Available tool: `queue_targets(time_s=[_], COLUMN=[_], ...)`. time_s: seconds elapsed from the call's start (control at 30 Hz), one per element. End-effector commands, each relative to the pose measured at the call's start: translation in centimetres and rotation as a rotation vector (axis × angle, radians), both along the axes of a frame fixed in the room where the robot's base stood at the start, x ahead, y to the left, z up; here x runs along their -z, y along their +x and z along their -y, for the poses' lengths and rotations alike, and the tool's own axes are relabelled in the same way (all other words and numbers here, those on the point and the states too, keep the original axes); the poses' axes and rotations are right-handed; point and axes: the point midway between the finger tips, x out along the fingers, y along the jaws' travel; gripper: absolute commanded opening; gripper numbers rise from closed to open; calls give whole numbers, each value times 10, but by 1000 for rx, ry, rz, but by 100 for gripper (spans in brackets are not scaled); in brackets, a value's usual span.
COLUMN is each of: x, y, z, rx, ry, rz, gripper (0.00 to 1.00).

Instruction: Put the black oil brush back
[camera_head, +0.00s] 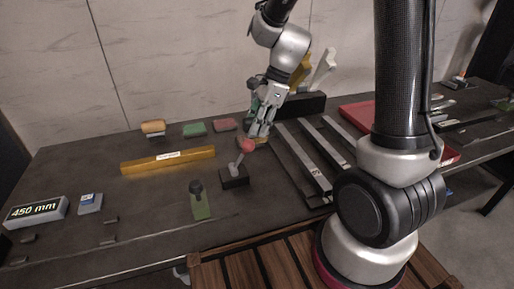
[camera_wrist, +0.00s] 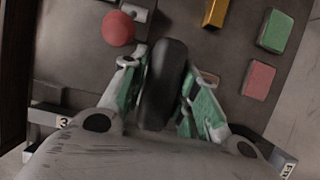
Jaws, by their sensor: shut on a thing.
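My gripper (camera_head: 262,130) is over the back middle of the dark workbench, pointing down, just behind the red-ball lever. In the wrist view my gripper (camera_wrist: 168,68) has its two green-padded fingers closed on either side of a long, rounded black thing, which I take to be the black oil brush (camera_wrist: 163,90). Its lower end is hidden by the gripper body, and I cannot make out bristles. In the head view the fingers hide most of it, and I cannot tell whether it touches the bench.
The red-ball lever (camera_head: 246,146) stands close in front of my gripper; its ball (camera_wrist: 118,28) shows in the wrist view. Metal rails (camera_head: 302,160) lie to the right. A yellow bar (camera_head: 168,160), a green block (camera_head: 194,130) and a red block (camera_head: 224,125) lie left. The front-left bench has clear patches.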

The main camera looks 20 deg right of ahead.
Motion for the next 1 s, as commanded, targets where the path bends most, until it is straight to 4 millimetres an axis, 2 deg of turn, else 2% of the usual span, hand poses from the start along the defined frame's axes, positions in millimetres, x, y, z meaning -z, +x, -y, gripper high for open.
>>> queue_targets(time_s=[0.03, 0.1, 0.3, 0.53, 0.97, 1.0], x=[13, 26, 45, 79, 86, 86], y=[-1, -1, 0, -1, 0, 0], z=[0, 0, 0, 0, 0, 0], rx=[2, 1, -1, 0, -1, -1], ry=[-1, -1, 0, 0, 0, 0], rz=[-6, -4, -2, -3, 0, 2], gripper=[7, 7, 7, 7, 7, 37])
